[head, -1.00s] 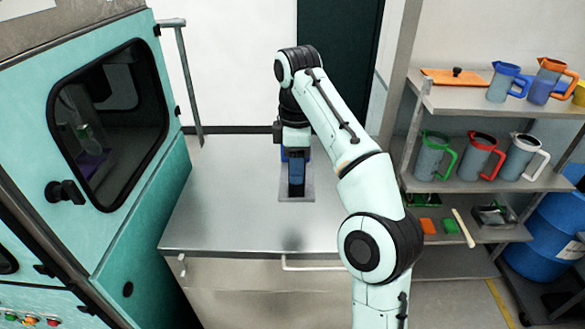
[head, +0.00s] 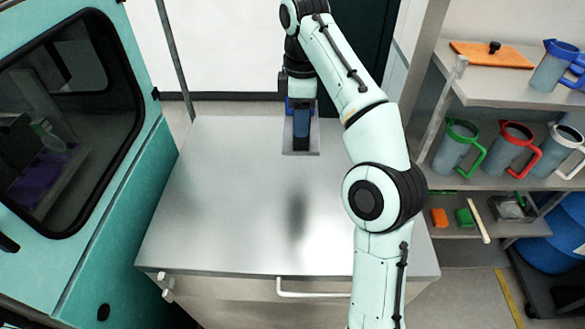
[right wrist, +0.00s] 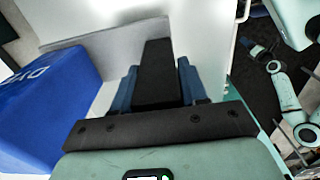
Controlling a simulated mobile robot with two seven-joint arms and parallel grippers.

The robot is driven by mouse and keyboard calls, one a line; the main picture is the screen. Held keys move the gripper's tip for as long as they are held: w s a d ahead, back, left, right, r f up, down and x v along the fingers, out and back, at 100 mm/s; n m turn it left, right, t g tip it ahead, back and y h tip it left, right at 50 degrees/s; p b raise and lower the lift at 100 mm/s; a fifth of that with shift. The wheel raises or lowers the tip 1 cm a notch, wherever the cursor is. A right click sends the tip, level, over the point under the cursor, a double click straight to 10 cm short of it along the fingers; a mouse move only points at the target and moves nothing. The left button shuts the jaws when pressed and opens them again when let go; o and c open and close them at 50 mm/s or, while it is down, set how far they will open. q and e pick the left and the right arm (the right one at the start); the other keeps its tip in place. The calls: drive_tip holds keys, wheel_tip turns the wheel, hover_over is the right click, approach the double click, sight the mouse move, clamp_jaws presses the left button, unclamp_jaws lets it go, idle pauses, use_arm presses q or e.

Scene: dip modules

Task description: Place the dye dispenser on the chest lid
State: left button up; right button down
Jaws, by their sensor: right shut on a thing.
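The chest lid (head: 220,220) is the broad bare steel top in the middle of the head view. My right gripper (head: 302,122) is over its far part, shut on the black upright part (right wrist: 155,55) of the dye dispenser. The dispenser's blue box (right wrist: 45,100), with white lettering, fills the left of the right wrist view. In the head view its grey plate (head: 301,149) shows below the fingers, and the rest is mostly hidden. A dark smudge, perhaps a shadow, lies on the lid nearer me. The dispenser appears held above the lid. My left gripper is not in view.
A teal machine (head: 145,200) with a dark window stands close on the left. On the right, a shelf (head: 500,80) holds several jugs, with a blue barrel (head: 560,230) beside it. A handle (head: 312,288) sticks out at the chest's front.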

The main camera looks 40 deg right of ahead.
sight(301, 150)
drive_tip(key=f, duration=0.9)
drive_tip(key=shift+s+a, duration=0.1)
drive_tip(key=shift+s, duration=0.1)
wheel_tip(301, 150, down, 11)
drive_tip(key=b, duration=0.3)
drive_tip(key=shift+w+r, duration=0.1)
drive_tip(key=shift+r, duration=0.1)
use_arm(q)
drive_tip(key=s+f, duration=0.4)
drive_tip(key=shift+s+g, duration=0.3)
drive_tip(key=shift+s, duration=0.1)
use_arm(e)
drive_tip(key=shift+w+f, duration=0.1)
drive_tip(key=shift+f, duration=0.15)
drive_tip(key=c, duration=0.6)
unclamp_jaws()
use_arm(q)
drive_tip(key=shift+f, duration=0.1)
